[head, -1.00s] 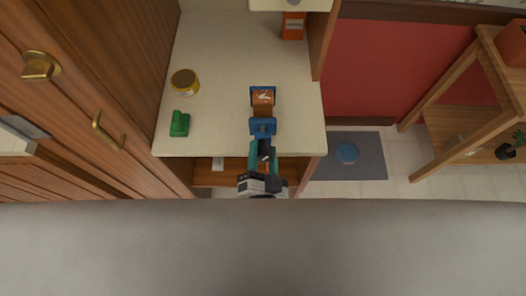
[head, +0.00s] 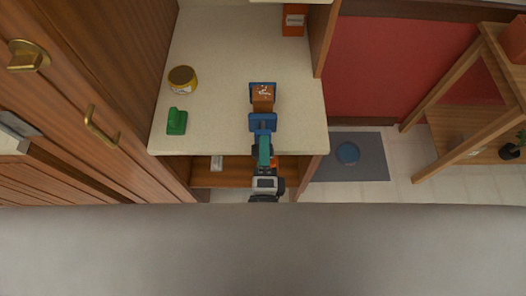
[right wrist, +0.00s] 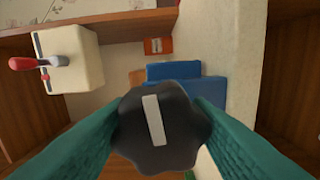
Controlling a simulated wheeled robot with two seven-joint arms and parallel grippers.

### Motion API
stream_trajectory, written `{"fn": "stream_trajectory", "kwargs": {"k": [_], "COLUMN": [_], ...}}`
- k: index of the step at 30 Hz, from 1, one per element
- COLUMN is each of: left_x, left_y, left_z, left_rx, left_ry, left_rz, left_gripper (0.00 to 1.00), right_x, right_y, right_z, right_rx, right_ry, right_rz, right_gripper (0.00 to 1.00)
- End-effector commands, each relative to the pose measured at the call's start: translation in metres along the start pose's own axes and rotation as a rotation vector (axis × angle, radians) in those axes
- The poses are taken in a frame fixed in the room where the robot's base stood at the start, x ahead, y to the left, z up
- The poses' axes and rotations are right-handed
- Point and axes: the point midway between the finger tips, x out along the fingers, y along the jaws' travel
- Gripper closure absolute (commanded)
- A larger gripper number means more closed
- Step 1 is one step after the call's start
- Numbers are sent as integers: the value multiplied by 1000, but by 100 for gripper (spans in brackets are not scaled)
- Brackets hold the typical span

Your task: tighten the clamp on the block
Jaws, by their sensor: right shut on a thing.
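The blue clamp (head: 262,123) lies on the counter near its front edge. The brown block (head: 263,94) with white marks sits between its jaws. In the right wrist view the clamp's blue jaws (right wrist: 188,89) show behind a dark, lobed knob (right wrist: 175,132) with a white bar on its face. A little of the block (right wrist: 137,77) shows too. My right gripper (head: 263,150) is at the clamp's near end, its teal fingers on either side of the knob and shut on it. The white bar stands nearly upright, slightly tilted. My left gripper is not in view.
A yellow-labelled jar (head: 182,80) and a green object (head: 177,121) stand on the counter's left. An orange box (head: 293,20) is at the back, beside a wooden panel. The right wrist view shows a cream box with a red lever (right wrist: 70,60). Counter around the clamp is clear.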

Motion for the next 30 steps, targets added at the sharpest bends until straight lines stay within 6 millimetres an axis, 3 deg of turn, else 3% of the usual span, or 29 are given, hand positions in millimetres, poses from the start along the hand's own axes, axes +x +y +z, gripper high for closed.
{"fn": "stream_trajectory", "kwargs": {"k": [30], "left_x": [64], "left_y": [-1], "left_z": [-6], "left_rx": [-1], "left_ry": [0], "left_rz": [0], "left_gripper": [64], "right_x": [-1], "right_y": [-6], "right_z": [0], "right_rx": [964], "right_ry": [-1], "right_rz": [-3], "right_gripper": [77]}}
